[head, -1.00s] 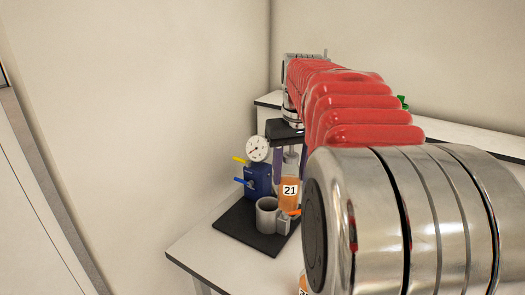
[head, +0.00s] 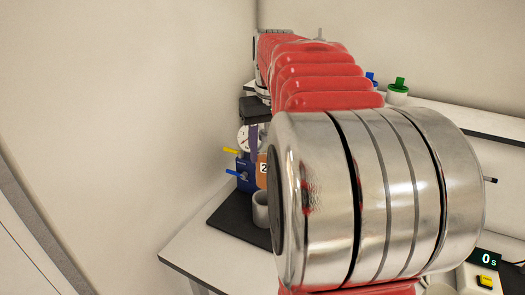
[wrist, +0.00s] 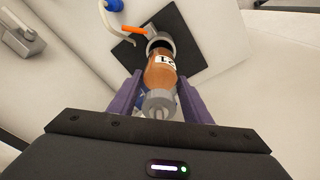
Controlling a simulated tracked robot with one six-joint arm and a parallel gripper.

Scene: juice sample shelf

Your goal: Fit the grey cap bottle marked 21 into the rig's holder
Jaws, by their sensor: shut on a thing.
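The bottle marked 21 (wrist: 162,74) has an orange body, a white label and a grey cap. My gripper (wrist: 162,82) has its purple fingers shut on it, one on each side. The rig's holder is a grey cup (head: 260,209); it also shows in the wrist view (wrist: 174,42), just past the bottle's base. A dark part of its opening shows beyond the base. I cannot tell whether the base is above the rim or slightly inside. In the head view, my arm hides most of the bottle (head: 262,172) and part of the cup.
The cup stands on a black base plate (head: 231,217) beside a blue body (head: 244,176) with a gauge and yellow and blue levers. An orange lever (wrist: 132,30) sits by the cup.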

